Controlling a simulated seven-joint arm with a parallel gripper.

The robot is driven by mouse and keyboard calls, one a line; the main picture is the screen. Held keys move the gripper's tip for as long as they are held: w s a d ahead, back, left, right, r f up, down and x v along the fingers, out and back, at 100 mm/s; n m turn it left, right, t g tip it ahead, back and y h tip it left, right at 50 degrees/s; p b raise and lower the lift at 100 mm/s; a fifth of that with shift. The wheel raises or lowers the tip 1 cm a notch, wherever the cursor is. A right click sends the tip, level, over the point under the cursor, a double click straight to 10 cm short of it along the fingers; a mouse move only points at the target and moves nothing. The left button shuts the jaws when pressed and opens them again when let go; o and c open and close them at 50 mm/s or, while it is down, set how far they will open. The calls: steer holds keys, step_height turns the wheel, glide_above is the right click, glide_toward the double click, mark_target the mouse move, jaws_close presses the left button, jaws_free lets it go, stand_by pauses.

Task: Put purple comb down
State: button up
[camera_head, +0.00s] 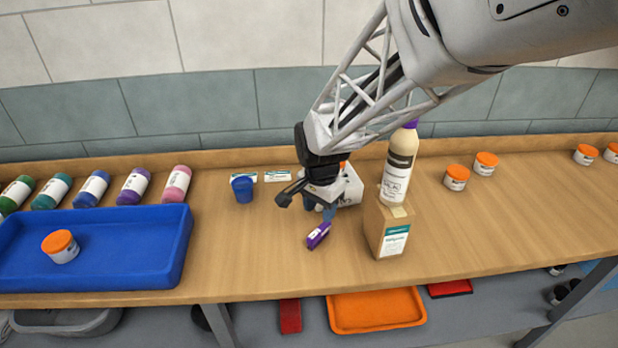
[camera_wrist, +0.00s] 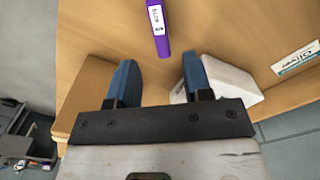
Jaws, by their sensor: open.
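The purple comb (camera_head: 318,235) lies on the wooden counter near its front middle, in the head view. It also shows in the wrist view as a purple bar with a white label (camera_wrist: 159,28), beyond and between the fingertips. My gripper (camera_head: 319,207) is just behind the comb, pointing down toward the counter. In the wrist view its two blue fingers (camera_wrist: 160,73) are apart with nothing between them. The comb appears clear of both fingers. Part of the comb is cut off by the top edge of the wrist view.
A white box (camera_head: 351,188) is behind my gripper. A blue cup (camera_head: 243,189) and blue tray (camera_head: 150,277) are left. Counter is clear between tray and comb.

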mark_target(322, 231)
steer(key=shift+r, duration=1.4)
steer(key=s+d+r+n+t, duration=0.1)
steer(key=s+d+r+n, duration=0.3)
steer(key=s, duration=0.6)
steer(key=s+d+r+n+t, duration=0.1)
steer(key=s+d+r+n, duration=0.3)
steer(key=s, duration=0.7)
step_height(322, 231, up, 3)
steer(key=shift+d+f+n+t, duration=0.1)
steer(key=shift+d+n+t, duration=0.25)
steer(key=shift+d, duration=0.85)
